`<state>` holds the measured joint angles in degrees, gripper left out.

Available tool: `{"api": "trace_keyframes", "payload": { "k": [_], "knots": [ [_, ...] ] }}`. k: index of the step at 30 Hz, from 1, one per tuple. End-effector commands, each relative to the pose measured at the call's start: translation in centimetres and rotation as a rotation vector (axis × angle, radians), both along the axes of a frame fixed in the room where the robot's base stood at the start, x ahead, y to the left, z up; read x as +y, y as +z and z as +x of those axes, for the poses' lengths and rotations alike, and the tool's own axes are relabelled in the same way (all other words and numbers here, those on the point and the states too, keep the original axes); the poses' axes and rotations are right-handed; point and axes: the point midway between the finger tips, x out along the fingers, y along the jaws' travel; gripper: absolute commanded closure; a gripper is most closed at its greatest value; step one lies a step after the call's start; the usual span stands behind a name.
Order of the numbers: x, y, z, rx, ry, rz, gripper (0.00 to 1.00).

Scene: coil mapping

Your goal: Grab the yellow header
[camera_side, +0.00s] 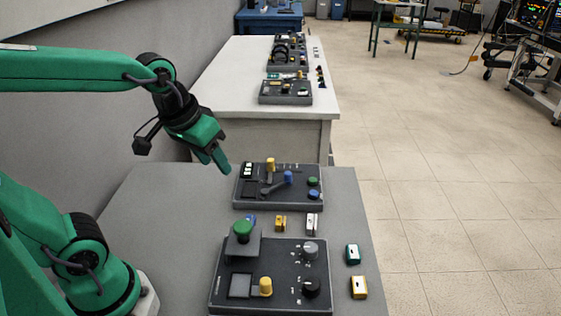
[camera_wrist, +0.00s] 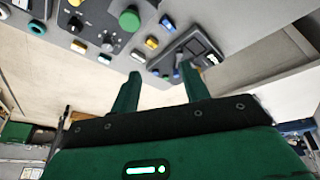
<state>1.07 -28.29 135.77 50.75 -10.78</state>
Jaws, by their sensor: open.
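Two small yellow headers lie on the grey table in the side view. One yellow header (camera_side: 280,223) sits between the two control panels, and another yellow header (camera_side: 359,287) lies right of the near panel. In the wrist view, one yellow block (camera_wrist: 152,42) is above the fingers, and another yellow block (camera_wrist: 78,46) is at the upper left. I cannot tell surely which is which. My gripper (camera_side: 221,163) is in the air left of the far panel, apart from the headers. In the wrist view its two fingers (camera_wrist: 161,76) are spread with nothing between them.
The near panel (camera_side: 226,296) carries a green button and knobs. The far panel (camera_side: 243,200) has a blue-topped lever and a yellow knob. A white header (camera_side: 312,224), a blue header (camera_side: 250,219) and a teal header (camera_side: 353,254) lie around. The table's left part (camera_side: 150,215) is clear.

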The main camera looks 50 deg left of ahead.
Motion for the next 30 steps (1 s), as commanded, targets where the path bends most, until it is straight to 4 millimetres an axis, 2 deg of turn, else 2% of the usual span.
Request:
{"api": "trace_keyframes", "payload": {
  "k": [14,20,30],
  "knots": [
    [-1.1,-4.2,7.3,0.166,0.230,-0.073,0.55],
    [-1.7,-7.0,10.0,0.232,0.330,-0.091,0.55],
    [-2.7,-12.8,13.9,0.333,0.498,-0.103,0.55]
  ]
}}
